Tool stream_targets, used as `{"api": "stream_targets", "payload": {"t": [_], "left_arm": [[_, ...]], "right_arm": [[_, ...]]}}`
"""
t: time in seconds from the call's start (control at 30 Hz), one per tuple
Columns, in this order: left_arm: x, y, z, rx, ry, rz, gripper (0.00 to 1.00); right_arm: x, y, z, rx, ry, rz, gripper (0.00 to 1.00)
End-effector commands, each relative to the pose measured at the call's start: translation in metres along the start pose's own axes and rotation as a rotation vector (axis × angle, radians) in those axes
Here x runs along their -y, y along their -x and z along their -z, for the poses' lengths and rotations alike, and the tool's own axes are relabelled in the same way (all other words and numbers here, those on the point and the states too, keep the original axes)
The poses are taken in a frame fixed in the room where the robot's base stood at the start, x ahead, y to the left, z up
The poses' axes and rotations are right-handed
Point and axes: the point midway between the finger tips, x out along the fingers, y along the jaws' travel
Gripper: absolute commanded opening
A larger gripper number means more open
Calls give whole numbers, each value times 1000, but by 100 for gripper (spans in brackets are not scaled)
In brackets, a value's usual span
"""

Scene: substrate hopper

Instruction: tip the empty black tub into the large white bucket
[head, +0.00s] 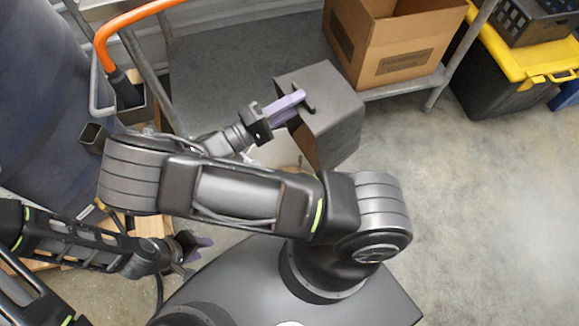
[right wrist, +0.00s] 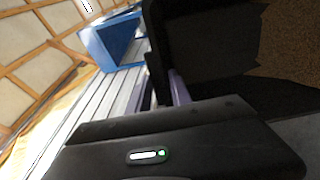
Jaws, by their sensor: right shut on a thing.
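The black tub (head: 335,105) is held above the floor, tilted, near the top middle of the head view. My right gripper (head: 290,108) is shut on its edge with purple fingers. In the right wrist view the tub (right wrist: 200,40) is a dark wall just beyond the fingers (right wrist: 165,90). A brownish patch shows at the tub's lower left in the head view; I cannot tell whether it is its inside. My left gripper (head: 190,246) appears open and empty at the lower left. I cannot make out the large white bucket in either view.
A cardboard box (head: 390,50) stands on a metal-legged shelf behind the tub. A black crate with a yellow lid (head: 520,50) is at the upper right. A large dark blue barrel (head: 40,90) and an orange handle (head: 105,45) are at the left. Floor at the right is clear.

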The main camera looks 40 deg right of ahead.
Motion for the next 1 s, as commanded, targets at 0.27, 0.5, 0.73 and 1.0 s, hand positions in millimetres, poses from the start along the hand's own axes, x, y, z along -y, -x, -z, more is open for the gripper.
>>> {"api": "stream_targets", "payload": {"t": [0.27, 0.5, 0.73, 1.0], "left_arm": [[3, -8, 0, 0, 0, 0, 36], [5, -13, 0, 0, 0, 0, 36], [5, -13, 0, 0, 0, 0, 36], [5, -13, 0, 0, 0, 0, 36]], "right_arm": [[0, 14, 0, -3, -3, -54, 0], [0, 25, 0, -1, -4, -87, 0], [-2, 27, 0, 0, -3, -91, 0], [-1, 27, 0, 0, -3, -90, 0]]}}
